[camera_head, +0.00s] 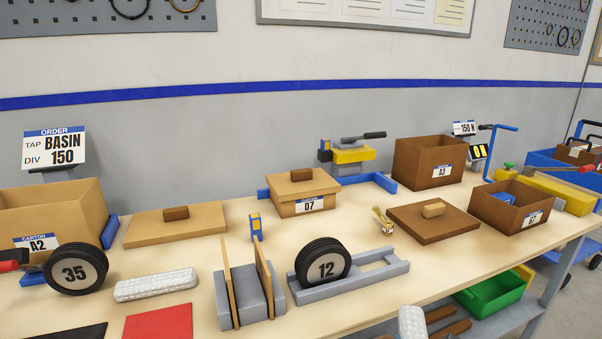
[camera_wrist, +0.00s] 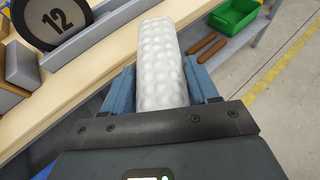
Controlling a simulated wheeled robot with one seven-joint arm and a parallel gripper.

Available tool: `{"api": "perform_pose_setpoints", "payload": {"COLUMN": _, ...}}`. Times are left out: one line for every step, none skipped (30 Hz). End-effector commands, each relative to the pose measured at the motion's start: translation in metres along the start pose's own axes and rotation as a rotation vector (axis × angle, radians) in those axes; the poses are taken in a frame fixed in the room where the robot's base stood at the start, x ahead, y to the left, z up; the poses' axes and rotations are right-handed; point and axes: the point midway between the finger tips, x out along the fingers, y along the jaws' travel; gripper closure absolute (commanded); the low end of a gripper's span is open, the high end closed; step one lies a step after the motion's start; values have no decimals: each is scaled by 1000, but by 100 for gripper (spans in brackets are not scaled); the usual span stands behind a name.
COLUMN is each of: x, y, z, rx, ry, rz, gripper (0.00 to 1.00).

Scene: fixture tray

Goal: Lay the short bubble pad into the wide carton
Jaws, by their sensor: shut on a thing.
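My gripper (camera_wrist: 163,88) is shut on a white bubble pad (camera_wrist: 162,50), its blue-grey fingers on either side of it. The held pad also shows at the bottom edge of the head view (camera_head: 411,322), in front of the table's edge; its near end is hidden. I take it for the short pad. Another white bubble pad (camera_head: 155,284), seemingly longer, lies on the table at the left. An open tan carton (camera_head: 85,207) labelled A2, at the far left and partly out of view, looks like the wide one. My gripper is far to its right.
Discs 35 (camera_head: 77,271) and 12 (camera_head: 322,262), a grey slotted stand (camera_head: 240,305) and a tan lid (camera_head: 170,225) are on the table. Carton D7 (camera_head: 303,196) is lidded. Brown cartons A3 (camera_head: 412,160) and another (camera_head: 497,211) are open. A green bin (camera_head: 490,298) sits below.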

Motion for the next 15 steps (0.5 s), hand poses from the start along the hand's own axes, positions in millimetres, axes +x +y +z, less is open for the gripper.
{"api": "perform_pose_setpoints", "payload": {"x": 0, "y": 1, "z": -8, "rx": -5, "ry": 3, "rz": 11, "gripper": 70}}
{"api": "perform_pose_setpoints", "payload": {"x": 0, "y": 2, "z": -12, "rx": -8, "ry": 4, "rz": 18, "gripper": 70}}
{"api": "perform_pose_setpoints", "payload": {"x": 0, "y": 2, "z": -18, "rx": -11, "ry": 4, "rz": 27, "gripper": 70}}
{"api": "perform_pose_setpoints", "payload": {"x": 0, "y": 3, "z": -23, "rx": -14, "ry": 6, "rz": 34, "gripper": 70}}
{"api": "perform_pose_setpoints", "payload": {"x": 0, "y": 3, "z": -28, "rx": -18, "ry": 5, "rz": 42, "gripper": 70}}
{"api": "perform_pose_setpoints", "payload": {"x": 0, "y": 4, "z": -34, "rx": -22, "ry": 7, "rz": 52, "gripper": 70}}
{"api": "perform_pose_setpoints", "payload": {"x": 0, "y": 3, "z": -40, "rx": -26, "ry": 7, "rz": 61, "gripper": 70}}
{"api": "perform_pose_setpoints", "payload": {"x": 0, "y": 4, "z": -46, "rx": -30, "ry": 8, "rz": 70, "gripper": 70}}
{"api": "perform_pose_setpoints", "payload": {"x": 0, "y": 3, "z": -55, "rx": -35, "ry": 9, "rz": 83, "gripper": 70}}
{"api": "perform_pose_setpoints", "payload": {"x": -1, "y": 3, "z": -62, "rx": -40, "ry": 10, "rz": 95, "gripper": 70}}
{"api": "perform_pose_setpoints", "payload": {"x": -1, "y": 2, "z": -70, "rx": -45, "ry": 10, "rz": 107, "gripper": 70}}
{"api": "perform_pose_setpoints", "payload": {"x": -2, "y": 0, "z": -81, "rx": -53, "ry": 11, "rz": 123, "gripper": 70}}
{"api": "perform_pose_setpoints", "payload": {"x": -2, "y": -2, "z": -88, "rx": -58, "ry": 10, "rz": 134, "gripper": 70}}
{"api": "perform_pose_setpoints", "payload": {"x": -3, "y": -4, "z": -95, "rx": -64, "ry": 9, "rz": 147, "gripper": 70}}
{"api": "perform_pose_setpoints", "payload": {"x": -4, "y": -7, "z": -105, "rx": -70, "ry": 9, "rz": 163, "gripper": 70}}
